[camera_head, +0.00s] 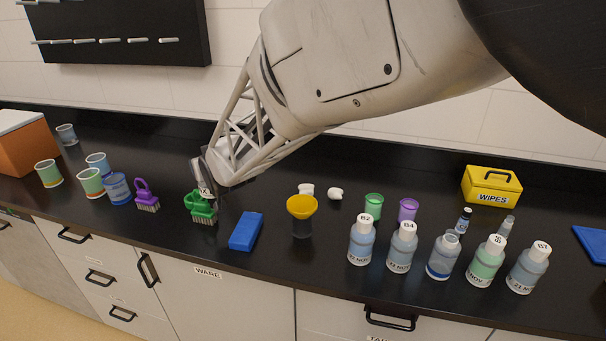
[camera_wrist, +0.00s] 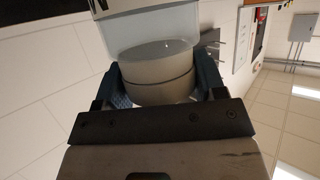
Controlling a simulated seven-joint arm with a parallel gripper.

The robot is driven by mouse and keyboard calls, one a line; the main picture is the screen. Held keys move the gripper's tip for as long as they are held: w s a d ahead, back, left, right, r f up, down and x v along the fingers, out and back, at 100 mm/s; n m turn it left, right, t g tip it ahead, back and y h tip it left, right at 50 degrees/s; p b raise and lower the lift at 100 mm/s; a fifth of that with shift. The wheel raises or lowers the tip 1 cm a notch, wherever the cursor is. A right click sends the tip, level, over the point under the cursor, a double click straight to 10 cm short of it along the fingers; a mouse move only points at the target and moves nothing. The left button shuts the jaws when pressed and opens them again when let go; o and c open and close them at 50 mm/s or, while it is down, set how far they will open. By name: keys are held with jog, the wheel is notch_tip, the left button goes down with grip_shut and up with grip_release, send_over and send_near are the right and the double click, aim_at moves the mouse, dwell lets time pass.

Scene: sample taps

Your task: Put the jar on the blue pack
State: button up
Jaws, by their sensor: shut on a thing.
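My gripper (camera_wrist: 158,88) is shut on a jar with a wide pale grey lid and a pale, see-through body (camera_wrist: 150,35) with dark lettering. The jaws grip it by the lid. In the head view my gripper (camera_head: 212,182) is at the left of centre, and the jar is mostly hidden there by the gripper and arm. The blue pack (camera_head: 246,231), a flat blue block, lies on the black bench to the right of and nearer than the gripper. Its top is bare.
A green brush (camera_head: 201,209) stands just left of the pack. A yellow funnel (camera_head: 302,207) on a dark vessel stands to its right. Several capped bottles (camera_head: 362,242) stand further right, and a yellow wipes box (camera_head: 491,186) behind them. Cups (camera_head: 90,183) stand at left.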

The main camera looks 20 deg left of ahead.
jog(key=s+d+f, duration=0.2)
jog(key=s+d, duration=0.4)
jog(key=d, duration=0.4)
jog(key=s+d+f, duration=0.2)
jog(key=s+d, duration=0.5)
jog(key=d, duration=0.3)
jog(key=shift+m+t+h, duration=0.3)
jog(key=shift+m+t, duration=0.1)
jog(key=w+a+f, duration=0.1)
jog(key=w+a, duration=0.9)
jog(key=w, duration=0.1)
jog(key=shift+w+a+f, duration=0.25)
jog(key=shift+w+a, duration=0.1)
jog(key=shift+f, duration=1.8)
jog(key=o, duration=0.9)
jog(key=shift+f, duration=0.1)
jog(key=shift+o, duration=0.2)
